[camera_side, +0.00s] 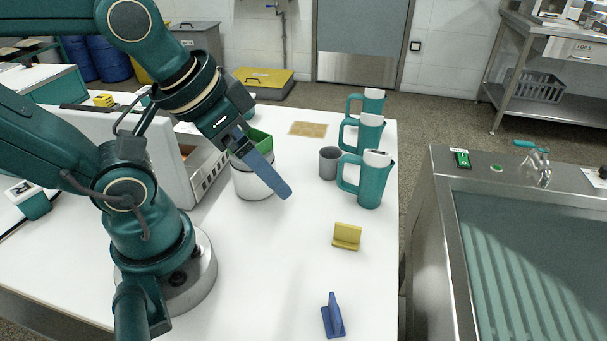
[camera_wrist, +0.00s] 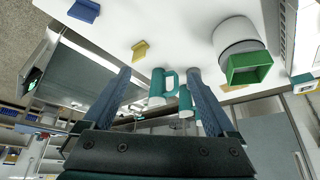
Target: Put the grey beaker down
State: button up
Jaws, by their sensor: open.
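The grey beaker (camera_side: 329,163) stands upright on the white table, just left of the teal jugs, in the side view. My gripper (camera_side: 284,190) is above the table, left of the beaker and apart from it. In the side view only one blue finger shows clearly. In the wrist view my gripper (camera_wrist: 163,82) has its two blue fingers wide apart with nothing held between them.
Several teal jugs (camera_side: 374,182) stand along the table's right edge. A white pot with a green square funnel (camera_side: 259,141) is behind my gripper. A yellow piece (camera_side: 347,237) and a blue piece (camera_side: 333,318) lie in front. The table's middle (camera_side: 270,260) is clear.

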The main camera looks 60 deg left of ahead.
jog(key=w+r, duration=0.4)
jog(key=r, duration=0.1)
jog(key=g, duration=0.4)
send_over(330, 164)
jog(key=d, duration=0.2)
notch_tip(330, 164, down, 6)
jog(key=shift+n+g, duration=0.7)
jog(key=shift+g, duration=0.1)
jog(key=a+f, duration=0.1)
jog(key=f, duration=0.1)
jog(key=w+a+f, duration=0.1)
jog(key=f, duration=0.2)
jog(key=a+f, duration=0.1)
jog(key=f, duration=0.2)
jog(key=shift+w+a+f, duration=0.1)
jog(key=shift+w+a, duration=0.1)
jog(key=shift+a, duration=0.1)
jog(key=shift+a+f, duration=0.1)
jog(key=shift+f, duration=2.5)
grip_shut()
